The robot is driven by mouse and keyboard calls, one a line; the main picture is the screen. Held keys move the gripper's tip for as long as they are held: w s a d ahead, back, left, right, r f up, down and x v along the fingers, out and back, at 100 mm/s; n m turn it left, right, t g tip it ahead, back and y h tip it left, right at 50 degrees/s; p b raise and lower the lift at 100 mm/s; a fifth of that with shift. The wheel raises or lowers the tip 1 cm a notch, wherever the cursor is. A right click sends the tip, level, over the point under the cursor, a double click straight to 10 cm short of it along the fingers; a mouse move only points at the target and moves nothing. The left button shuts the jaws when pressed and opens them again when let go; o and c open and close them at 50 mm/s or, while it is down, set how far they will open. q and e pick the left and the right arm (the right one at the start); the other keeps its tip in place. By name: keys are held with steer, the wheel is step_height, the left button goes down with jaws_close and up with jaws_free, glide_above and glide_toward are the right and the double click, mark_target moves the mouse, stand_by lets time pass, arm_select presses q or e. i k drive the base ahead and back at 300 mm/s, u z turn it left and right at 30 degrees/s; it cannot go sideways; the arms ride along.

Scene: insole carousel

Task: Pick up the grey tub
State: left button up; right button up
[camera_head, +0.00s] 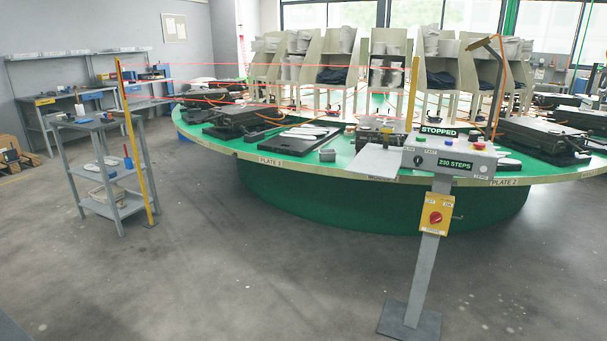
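A small grey tub (327,156) sits near the front rim of the green round carousel table (268,150), to the right of a black plate with pale insoles (303,133). It looks upright; its inside is too small to make out. Neither of my grippers is in view, so nothing shows of what they hold.
A control post (427,245) with a "STOPPED" sign stands in front of the carousel at right. A grey shelf trolley (107,170) and a yellow post (137,145) stand at left. Red beam lines cross above the table. The floor (230,260) in front is clear.

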mark_target(327, 156)
steer(key=u, duration=0.75)
steer(key=i, duration=2.15)
steer(key=z, duration=0.6)
steer(key=i, duration=1.4)
steer(key=z, duration=1.25)
